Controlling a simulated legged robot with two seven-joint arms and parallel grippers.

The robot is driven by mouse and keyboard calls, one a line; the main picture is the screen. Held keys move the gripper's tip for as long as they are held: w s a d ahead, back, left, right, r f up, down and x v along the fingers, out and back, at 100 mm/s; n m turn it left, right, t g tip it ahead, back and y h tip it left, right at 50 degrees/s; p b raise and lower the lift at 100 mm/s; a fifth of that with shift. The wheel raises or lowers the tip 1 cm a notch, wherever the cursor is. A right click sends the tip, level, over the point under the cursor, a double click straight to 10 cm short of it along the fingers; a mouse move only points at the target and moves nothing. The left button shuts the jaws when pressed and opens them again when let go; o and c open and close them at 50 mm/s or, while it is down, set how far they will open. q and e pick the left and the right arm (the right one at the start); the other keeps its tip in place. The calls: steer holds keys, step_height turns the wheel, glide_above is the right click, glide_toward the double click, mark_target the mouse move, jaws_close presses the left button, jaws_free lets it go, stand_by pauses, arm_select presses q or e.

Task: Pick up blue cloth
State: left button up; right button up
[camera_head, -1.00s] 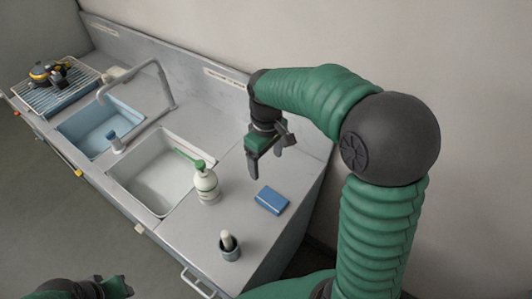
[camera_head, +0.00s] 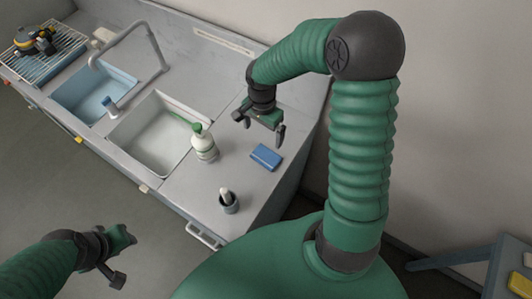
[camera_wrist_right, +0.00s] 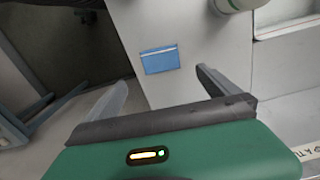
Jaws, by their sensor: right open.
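The blue cloth (camera_head: 266,157) is a small folded blue rectangle lying flat on the grey counter, right of the white bottle. My right gripper (camera_head: 260,129) is open and empty above the counter, just behind the cloth in the head view, and apart from it. In the right wrist view the cloth (camera_wrist_right: 160,59) lies beyond and between the two spread fingers (camera_wrist_right: 162,88), with nothing between them. My left gripper (camera_head: 122,260) is low at the left, over the floor in the picture and away from the cloth; its jaw opening is unclear.
Two sinks, one white (camera_head: 150,135) and one blue (camera_head: 92,98), lie left. A wall runs behind. The counter around the cloth is clear.

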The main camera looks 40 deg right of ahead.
steer(key=p, duration=0.1)
glide_above(263, 158)
step_height(263, 158, down, 12)
steer(key=shift+r, duration=0.2)
steer(key=shift+s+f+p, duration=0.1)
steer(key=shift+f+p, duration=0.25)
step_height(263, 158, down, 4)
steer(key=shift+s+p, duration=0.15)
steer(key=shift+p, duration=0.6)
steer(key=shift+f, duration=0.3)
steer(key=c, duration=1.1)
steer(key=shift+r, duration=0.15)
